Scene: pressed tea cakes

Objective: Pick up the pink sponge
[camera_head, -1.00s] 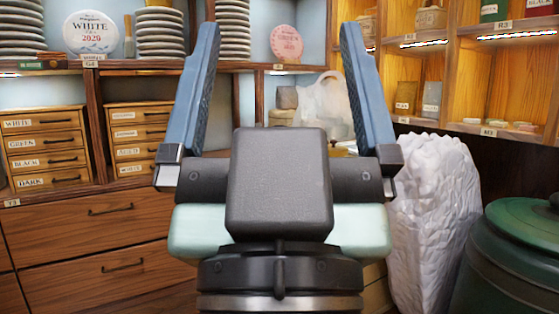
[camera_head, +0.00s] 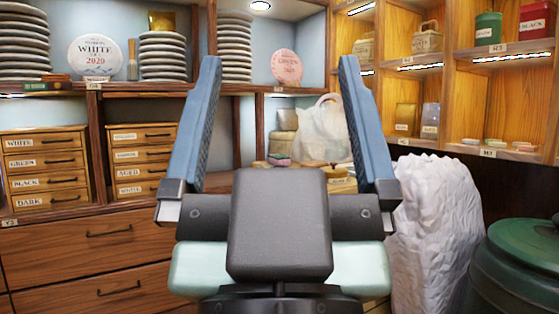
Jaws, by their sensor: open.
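My gripper (camera_head: 279,64) points away from me in the middle of the head view, its two blue fingers wide apart. Nothing is between them; only the shelves behind show through the gap. A small pink item with green under it (camera_head: 279,160), possibly the pink sponge, lies on the counter beyond my gripper, just above its black body. It is small in the view, so I cannot be sure what it is. It is well apart from the fingers.
A white plastic bag (camera_head: 322,128) and stacked pots (camera_head: 284,130) stand behind the counter items. Drawer boxes (camera_head: 45,168) are at left. A white wrapped bulk (camera_head: 438,225) and a green lidded bin (camera_head: 525,260) stand at right. Shelves (camera_head: 475,62) line the right wall.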

